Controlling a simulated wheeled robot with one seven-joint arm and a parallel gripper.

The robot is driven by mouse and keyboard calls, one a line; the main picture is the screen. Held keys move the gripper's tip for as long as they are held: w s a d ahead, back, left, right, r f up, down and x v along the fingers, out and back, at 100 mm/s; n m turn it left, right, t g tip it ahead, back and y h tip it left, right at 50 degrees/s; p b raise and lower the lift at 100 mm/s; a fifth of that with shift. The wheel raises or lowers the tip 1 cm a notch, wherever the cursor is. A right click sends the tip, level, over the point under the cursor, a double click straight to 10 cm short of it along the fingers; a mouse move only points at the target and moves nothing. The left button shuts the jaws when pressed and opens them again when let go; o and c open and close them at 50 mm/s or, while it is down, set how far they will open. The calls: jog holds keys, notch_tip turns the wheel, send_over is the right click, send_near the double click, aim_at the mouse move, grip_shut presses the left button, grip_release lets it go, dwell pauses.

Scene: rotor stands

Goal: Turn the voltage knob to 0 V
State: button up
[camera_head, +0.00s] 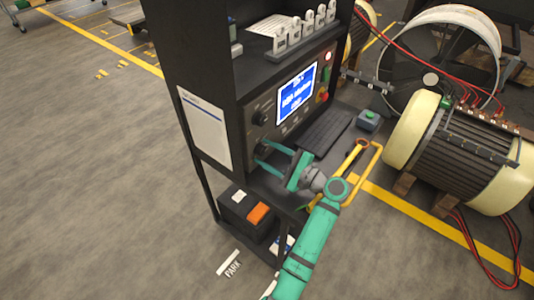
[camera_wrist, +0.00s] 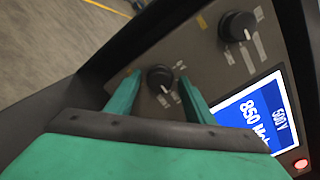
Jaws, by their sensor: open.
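A dark instrument panel in a black cabinet carries two black knobs and a blue screen (camera_head: 297,93). In the wrist view the screen (camera_wrist: 252,112) partly reads "500 V" and "850 M". The lower knob (camera_wrist: 160,77) sits between the fingertips of my gripper (camera_wrist: 159,84), with a white mark toward its lower right. The upper knob (camera_wrist: 237,26) is farther right, clear of the fingers; it also shows in the head view (camera_head: 261,118). My gripper (camera_head: 261,156) is open at the panel's lower left. I cannot read the knob labels or tell whether the fingers touch the knob.
A keyboard (camera_head: 326,130) lies on the shelf below the screen. A red button (camera_head: 323,97) is right of the screen. A small grey box with a green button (camera_head: 368,119) and a yellow handle-like frame (camera_head: 372,165) are near my arm. A large motor (camera_head: 465,145) stands right.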

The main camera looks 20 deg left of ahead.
jog(key=c, duration=1)
jog(key=shift+c, duration=0.2)
jog(key=shift+n, duration=0.3)
jog(key=n, duration=0.8)
jog(key=shift+s+n, duration=0.1)
jog(key=shift+n, duration=0.3)
jog(key=n, duration=0.4)
jog(key=shift+f+h, duration=0.1)
jog(key=shift+h, duration=0.2)
jog(key=shift+n, duration=2)
